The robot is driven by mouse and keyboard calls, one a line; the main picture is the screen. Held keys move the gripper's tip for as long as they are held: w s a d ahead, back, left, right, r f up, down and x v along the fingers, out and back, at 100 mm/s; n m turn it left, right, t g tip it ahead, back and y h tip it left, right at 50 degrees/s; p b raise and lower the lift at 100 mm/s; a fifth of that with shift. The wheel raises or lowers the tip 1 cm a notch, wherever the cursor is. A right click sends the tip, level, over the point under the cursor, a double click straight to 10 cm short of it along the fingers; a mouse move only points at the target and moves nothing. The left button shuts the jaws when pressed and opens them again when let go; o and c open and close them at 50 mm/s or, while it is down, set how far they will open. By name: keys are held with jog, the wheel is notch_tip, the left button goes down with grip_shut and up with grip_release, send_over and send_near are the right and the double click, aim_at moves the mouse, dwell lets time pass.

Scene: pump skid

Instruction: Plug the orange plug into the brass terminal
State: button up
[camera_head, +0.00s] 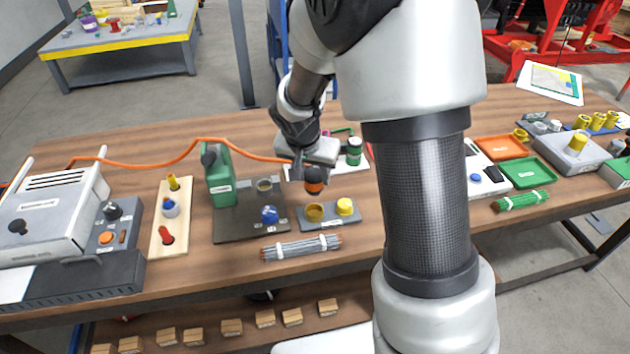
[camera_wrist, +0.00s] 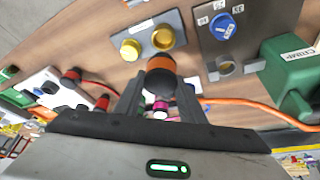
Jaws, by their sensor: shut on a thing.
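The orange plug (camera_head: 314,181), black with an orange band, is held in my gripper (camera_head: 312,166) above the table. In the wrist view the plug (camera_wrist: 161,72) sits between the two fingers of my gripper (camera_wrist: 160,88), which are shut on it. The brass terminal (camera_head: 314,213) is a round brass socket on a small grey plate, just in front of and below the plug in the head view. In the wrist view the terminal (camera_wrist: 163,38) shows just beyond the plug's end. The plug looks apart from it. An orange cable (camera_head: 150,164) trails left.
A yellow-topped post (camera_head: 345,206) stands beside the terminal on the same plate. Left of it, a dark plate (camera_head: 235,225) carries a blue knob (camera_head: 269,214) and a grey socket (camera_head: 264,185). A green crimp tool (camera_head: 220,178) stands behind. A grey cable bundle (camera_head: 300,247) lies in front.

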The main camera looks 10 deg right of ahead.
aim_at(313, 195)
jog(key=shift+f+b, duration=1.75)
jog(key=shift+f, duration=1.05)
jog(key=shift+r, duration=0.2)
jog(key=shift+b, duration=0.45)
jog(key=shift+f+b, duration=1.75)
jog(key=shift+b, duration=0.3)
jog(key=o, duration=1.2)
jog(key=shift+r, duration=0.1)
jog(key=p+v, duration=0.3)
jog(key=v, duration=1.4)
jog(key=shift+r, duration=0.2)
